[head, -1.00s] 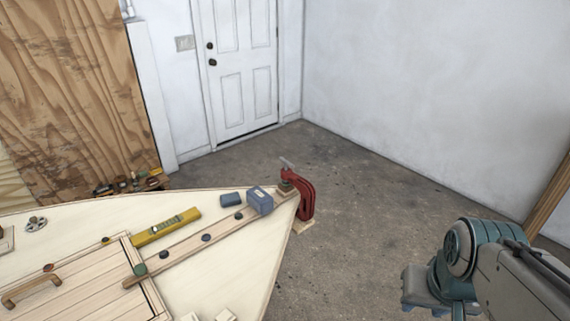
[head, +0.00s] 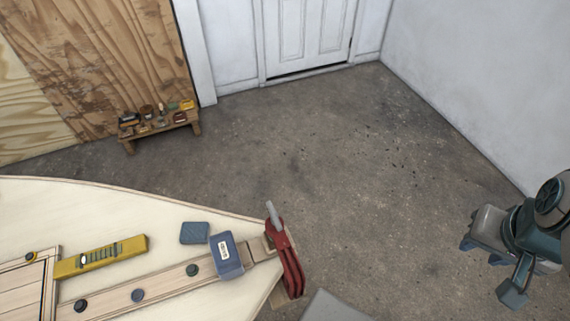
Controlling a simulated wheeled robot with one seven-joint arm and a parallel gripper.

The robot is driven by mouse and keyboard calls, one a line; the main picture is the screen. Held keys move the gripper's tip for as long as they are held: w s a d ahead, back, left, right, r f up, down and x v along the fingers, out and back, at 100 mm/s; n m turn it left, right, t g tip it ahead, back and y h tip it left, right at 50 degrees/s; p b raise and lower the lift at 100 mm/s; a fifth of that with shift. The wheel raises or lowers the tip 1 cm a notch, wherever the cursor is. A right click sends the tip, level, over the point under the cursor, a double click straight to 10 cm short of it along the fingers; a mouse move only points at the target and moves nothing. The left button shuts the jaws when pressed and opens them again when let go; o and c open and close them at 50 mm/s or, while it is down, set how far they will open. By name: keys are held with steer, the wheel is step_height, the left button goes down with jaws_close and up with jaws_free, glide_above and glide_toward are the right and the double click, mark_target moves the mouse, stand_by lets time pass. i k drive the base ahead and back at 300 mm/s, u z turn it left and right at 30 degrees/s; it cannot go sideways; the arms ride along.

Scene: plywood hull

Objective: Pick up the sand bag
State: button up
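Two blue-grey things lie near the pointed end of the pale plywood hull (head: 130,203). One is a small flat pad (head: 194,233). The other is a thicker block-like thing with a white label (head: 227,256), lying on a wooden strip. I cannot tell for sure which is the sand bag. My gripper (head: 490,246) is at the right edge of the head view, over the floor and well apart from both. Its fingers are not clear enough to show whether they are open.
A red clamp (head: 287,258) grips the hull's tip. A yellow level (head: 103,257) and dark round knobs lie to the left. A low wooden bench (head: 162,131) with small items stands by the plywood wall. The concrete floor (head: 340,150) between hull and white wall is clear.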

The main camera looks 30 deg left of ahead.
mark_target(228, 264)
steer(key=i, duration=2.4)
steer(key=u, duration=4.85)
steer(key=i, duration=1)
steer(key=z, duration=0.05)
